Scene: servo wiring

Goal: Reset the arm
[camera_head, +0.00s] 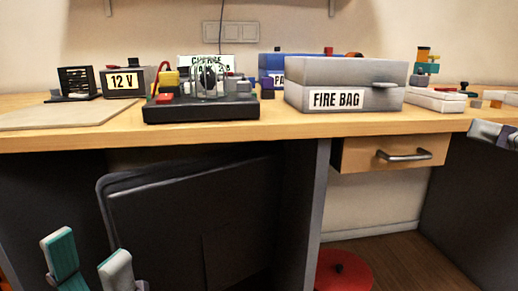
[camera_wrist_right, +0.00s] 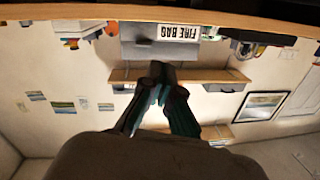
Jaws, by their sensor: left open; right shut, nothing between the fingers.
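My left gripper (camera_head: 88,254) is at the lower left of the head view, below and in front of the bench top. Its two fingers, one teal and one pale grey, stand apart with nothing between them. My right gripper shows in the right wrist view (camera_wrist_right: 159,72), its dark teal fingers meeting at the tips with nothing held. In the head view only a grey part of my right arm (camera_head: 492,133) shows at the right edge, by the bench's front edge. The rest of that arm is out of frame there.
The wooden bench (camera_head: 440,118) carries a grey FIRE BAG box (camera_head: 345,75), a black device (camera_head: 200,110), a 12 V unit (camera_head: 122,82) and a flat board (camera_head: 60,114). A drawer (camera_head: 385,155) is shut below. A dark panel (camera_head: 190,210) stands under the bench.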

